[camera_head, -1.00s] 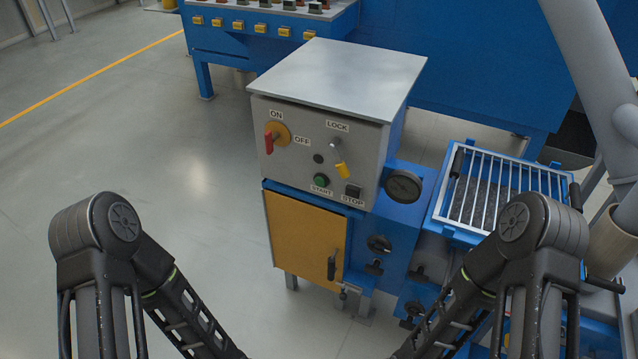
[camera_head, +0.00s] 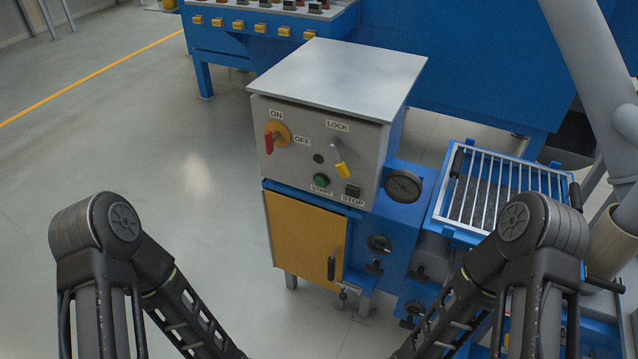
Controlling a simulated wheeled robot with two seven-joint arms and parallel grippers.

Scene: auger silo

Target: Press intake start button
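The green start button (camera_head: 321,180) sits on the front of the grey control box (camera_head: 330,130), above a label reading START. The dark stop button (camera_head: 353,190) is to its right, above a STOP label. A red-handled rotary switch (camera_head: 273,138) with ON and OFF labels is at the panel's upper left. Nothing covers the start button.
Below the box is a yellow cabinet door (camera_head: 305,238) with a dark handle. A gauge (camera_head: 403,186) and a barred blue hopper (camera_head: 500,193) stand to the right. A blue console (camera_head: 265,32) is behind. The floor on the left is clear.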

